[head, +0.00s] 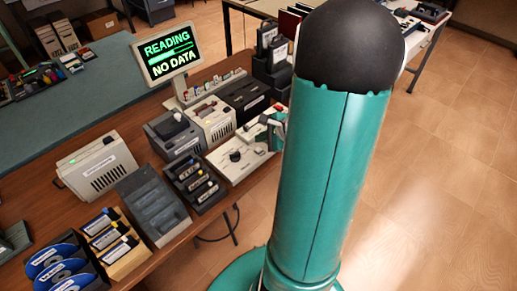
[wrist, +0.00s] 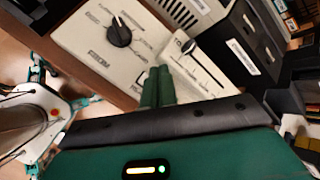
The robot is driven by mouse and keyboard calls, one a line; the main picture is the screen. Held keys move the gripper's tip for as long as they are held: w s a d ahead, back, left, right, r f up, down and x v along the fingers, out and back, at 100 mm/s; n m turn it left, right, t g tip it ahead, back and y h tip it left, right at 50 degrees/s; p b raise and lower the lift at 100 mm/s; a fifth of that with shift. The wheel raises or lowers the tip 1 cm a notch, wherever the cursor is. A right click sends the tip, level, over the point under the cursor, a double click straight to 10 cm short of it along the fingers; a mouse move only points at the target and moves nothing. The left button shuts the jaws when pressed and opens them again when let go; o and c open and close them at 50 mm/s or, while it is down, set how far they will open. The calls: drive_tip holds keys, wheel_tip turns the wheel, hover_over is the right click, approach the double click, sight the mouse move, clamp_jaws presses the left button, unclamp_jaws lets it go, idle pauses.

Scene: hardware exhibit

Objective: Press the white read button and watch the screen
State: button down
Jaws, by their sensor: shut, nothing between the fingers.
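The screen (head: 167,55) stands at the back of the brown table and shows "READING", a bar and "NO DATA" in bright letters. A pale control panel (head: 236,166) lies near the table's right edge. In the wrist view the panel (wrist: 85,52) carries a black dial (wrist: 119,33) with printed words around it and a slider to its right. My gripper (wrist: 156,72) is shut and empty, its green fingertips over the panel between dial and slider. I cannot make out the white read button. Whether the fingertips touch the panel is unclear.
Grey and white drive boxes (head: 213,120) stand behind the panel. A dark rack of cartridges (head: 197,184), an empty grey tray (head: 152,205) and a tray of blue discs (head: 60,267) stand to its left. The floor to the right is clear.

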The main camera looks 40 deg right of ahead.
wheel_tip(320, 180, up, 3)
drive_tip(key=shift+f, duration=0.1)
idle(0.9)
drive_tip(key=a+r+n+g+y, duration=0.1)
drive_tip(key=a+r+n+g, duration=0.1)
drive_tip(key=a+r+n, duration=0.6)
drive_tip(key=a+r+n+g+y, duration=0.15)
drive_tip(key=a+n, duration=0.35)
drive_tip(key=a, duration=0.6)
drive_tip(key=s+a+r+n+h, duration=0.4)
drive_tip(key=s+a+r+n, duration=0.3)
drive_tip(key=n, duration=0.4)
drive_tip(key=s+a, duration=0.1)
drive_tip(key=s, duration=0.1)
drive_tip(key=shift+s+a+r, duration=0.2)
drive_tip(key=shift+s+r, duration=0.1)
drive_tip(key=shift+r, duration=0.1)
drive_tip(key=shift+d+h, duration=0.1)
drive_tip(key=shift+h, duration=0.15)
